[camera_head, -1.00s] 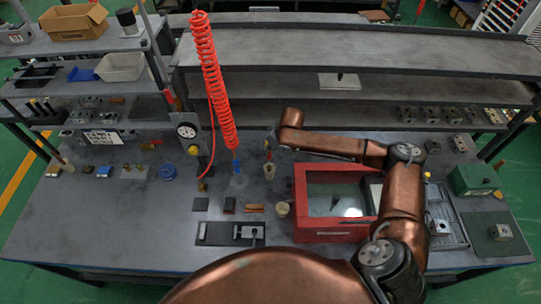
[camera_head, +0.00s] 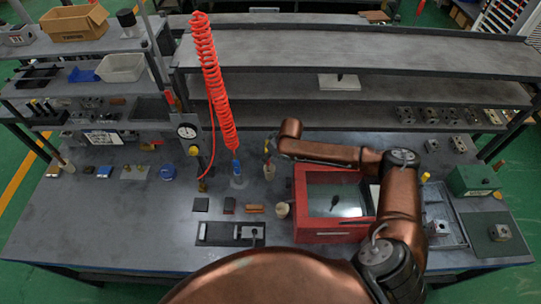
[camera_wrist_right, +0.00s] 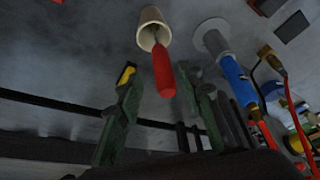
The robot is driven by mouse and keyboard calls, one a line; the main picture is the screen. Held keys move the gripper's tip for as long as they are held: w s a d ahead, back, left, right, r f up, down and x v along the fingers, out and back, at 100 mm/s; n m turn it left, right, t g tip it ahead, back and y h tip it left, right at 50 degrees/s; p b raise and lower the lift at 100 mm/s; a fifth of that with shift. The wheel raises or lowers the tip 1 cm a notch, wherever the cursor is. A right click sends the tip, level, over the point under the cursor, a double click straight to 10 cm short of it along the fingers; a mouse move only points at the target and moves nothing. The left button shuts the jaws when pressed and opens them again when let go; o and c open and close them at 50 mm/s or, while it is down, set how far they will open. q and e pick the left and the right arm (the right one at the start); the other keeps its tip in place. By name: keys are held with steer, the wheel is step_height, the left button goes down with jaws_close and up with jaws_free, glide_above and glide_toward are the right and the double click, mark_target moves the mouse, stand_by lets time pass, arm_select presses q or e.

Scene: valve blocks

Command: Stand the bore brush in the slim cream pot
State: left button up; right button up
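The slim cream pot (camera_head: 269,172) stands upright on the bench left of the red-framed box. In the right wrist view the pot (camera_wrist_right: 153,22) is at the top centre, its mouth toward the camera. The bore brush (camera_wrist_right: 163,72) has a red handle that sticks out of the pot's mouth; its lower end is hidden inside. My right gripper (camera_wrist_right: 168,92) has its two green fingers spread apart, with visible gaps on both sides of the handle. In the head view this gripper (camera_head: 268,150) is small, above the pot. My left gripper is not in view.
A blue nozzle (camera_head: 236,168) on a red coiled hose (camera_head: 213,80) hangs beside the pot. A wider cream cup (camera_head: 282,210) and the red-framed box (camera_head: 322,238) are close by. The bench's left front is clear.

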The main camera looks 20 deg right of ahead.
steer(key=v, duration=1.2)
steer(key=shift+b, duration=0.45)
steer(key=shift+r, duration=0.15)
steer(key=shift+d, duration=0.15)
